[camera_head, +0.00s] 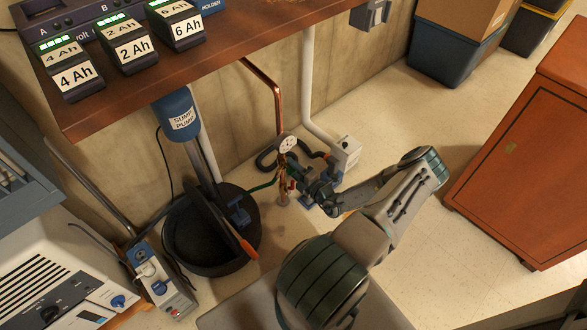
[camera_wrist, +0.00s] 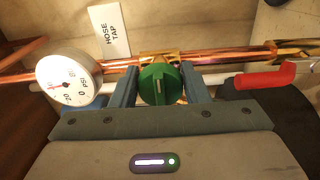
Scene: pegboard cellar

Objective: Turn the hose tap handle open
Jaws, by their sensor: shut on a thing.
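My gripper (camera_wrist: 160,90) is shut on the green handle, with one blue finger on each side. In the head view my gripper (camera_head: 291,184) is at the copper pipework low by the wall, and the green handle is hard to make out there.
A round white pressure gauge (camera_wrist: 68,78) is close left of my fingers, and a red lever (camera_wrist: 258,80) is to their right. In the head view a black sump basin (camera_head: 211,229) stands left of the pipework. An orange cabinet (camera_head: 530,165) stands at right, with open floor before it.

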